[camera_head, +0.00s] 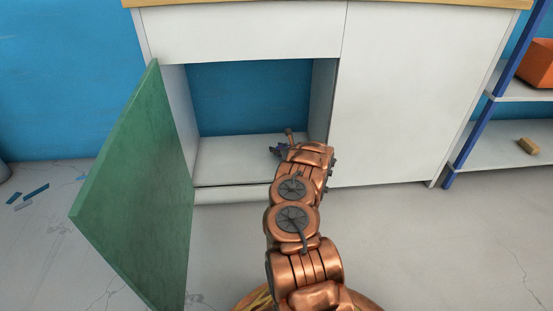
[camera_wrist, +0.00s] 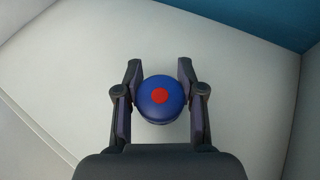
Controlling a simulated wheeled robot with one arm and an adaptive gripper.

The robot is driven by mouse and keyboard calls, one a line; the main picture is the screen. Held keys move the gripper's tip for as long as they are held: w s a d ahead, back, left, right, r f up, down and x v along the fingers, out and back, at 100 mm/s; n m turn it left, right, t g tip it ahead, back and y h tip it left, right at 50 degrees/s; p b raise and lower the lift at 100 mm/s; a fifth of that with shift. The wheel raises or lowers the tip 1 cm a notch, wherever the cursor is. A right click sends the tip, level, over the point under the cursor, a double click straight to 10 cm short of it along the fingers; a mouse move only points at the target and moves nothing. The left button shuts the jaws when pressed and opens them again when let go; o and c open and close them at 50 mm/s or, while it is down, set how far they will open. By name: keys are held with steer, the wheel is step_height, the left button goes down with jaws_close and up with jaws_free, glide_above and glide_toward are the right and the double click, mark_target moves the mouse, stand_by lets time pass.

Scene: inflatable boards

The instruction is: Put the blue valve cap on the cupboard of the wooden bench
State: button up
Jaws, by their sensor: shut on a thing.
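The blue valve cap (camera_wrist: 160,98), round with a red dot on top, sits between the two fingers of my gripper (camera_wrist: 160,92) in the wrist view. My gripper is shut on it. In the head view my gripper (camera_head: 281,149) reaches into the open cupboard (camera_head: 215,170) of the wooden bench (camera_head: 420,95), over the white cupboard floor. My own arm hides most of the gripper and the cap there. In the wrist view pale cupboard surfaces lie beyond the cap; I cannot tell whether it touches the floor.
A green cupboard door (camera_head: 140,190) stands open on the left. The cupboard's right wall (camera_head: 322,95) is close to my arm. The cupboard floor to the left is clear. A shelf rack (camera_head: 490,120) on the right holds an orange box (camera_head: 538,63) and a small tan block (camera_head: 528,146).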

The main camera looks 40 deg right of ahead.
mark_target(278, 160)
step_height(278, 160, down, 4)
steer(key=shift+r+b, duration=0.1)
steer(key=shift+b, duration=0.95)
steer(key=shift+p, duration=0.3)
steer(key=o, duration=1.1)
